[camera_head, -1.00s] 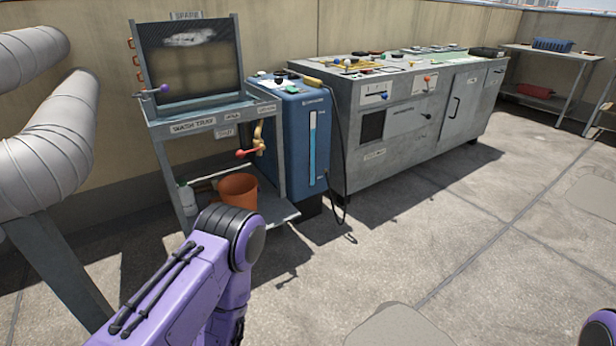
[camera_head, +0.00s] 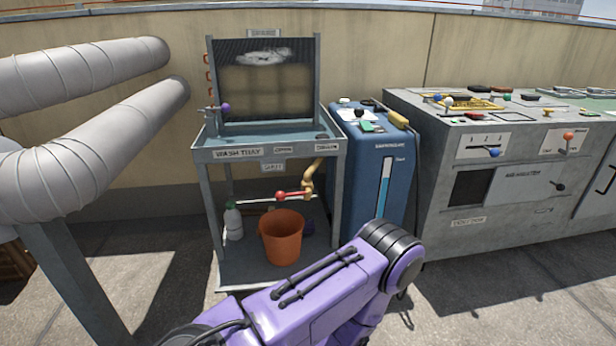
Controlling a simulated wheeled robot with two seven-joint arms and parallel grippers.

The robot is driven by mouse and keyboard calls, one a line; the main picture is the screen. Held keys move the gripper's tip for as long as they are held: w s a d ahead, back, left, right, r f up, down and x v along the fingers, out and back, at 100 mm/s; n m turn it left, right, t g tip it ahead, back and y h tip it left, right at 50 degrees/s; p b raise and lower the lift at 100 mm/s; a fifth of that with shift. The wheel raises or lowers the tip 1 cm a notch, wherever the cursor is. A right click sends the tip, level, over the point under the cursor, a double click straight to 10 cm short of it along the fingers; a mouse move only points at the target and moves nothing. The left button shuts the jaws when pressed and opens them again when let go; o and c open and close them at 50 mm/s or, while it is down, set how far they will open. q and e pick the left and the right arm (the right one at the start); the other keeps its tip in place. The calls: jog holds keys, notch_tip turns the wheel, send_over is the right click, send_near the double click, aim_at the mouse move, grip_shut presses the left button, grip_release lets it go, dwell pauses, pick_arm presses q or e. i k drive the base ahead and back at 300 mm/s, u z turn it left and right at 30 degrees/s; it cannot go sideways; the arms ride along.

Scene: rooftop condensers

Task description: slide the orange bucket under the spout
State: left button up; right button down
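The orange bucket (camera_head: 281,240) stands upright on the lower shelf of the wash tray stand (camera_head: 215,152). A brass spout with a red-ended lever (camera_head: 300,194) hangs under the tray, above and slightly right of the bucket's middle. The spout's outlet is hard to make out against the lever. My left arm crosses the bottom of the view in front of the stand, and its gripper is out of view. My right arm and gripper are out of view.
A white bottle (camera_head: 233,221) stands left of the bucket, and a dark purple item is partly hidden behind it. A blue machine (camera_head: 372,175) stands right of the stand, beside a long grey cabinet (camera_head: 497,205). Large grey ducts (camera_head: 85,165) fill the left.

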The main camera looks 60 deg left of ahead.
aim_at(281, 230)
jog(key=u, duration=0.35)
jog(key=i, duration=0.75)
jog(key=u, duration=1.25)
jog(key=i, duration=0.6)
jog(key=u, duration=0.65)
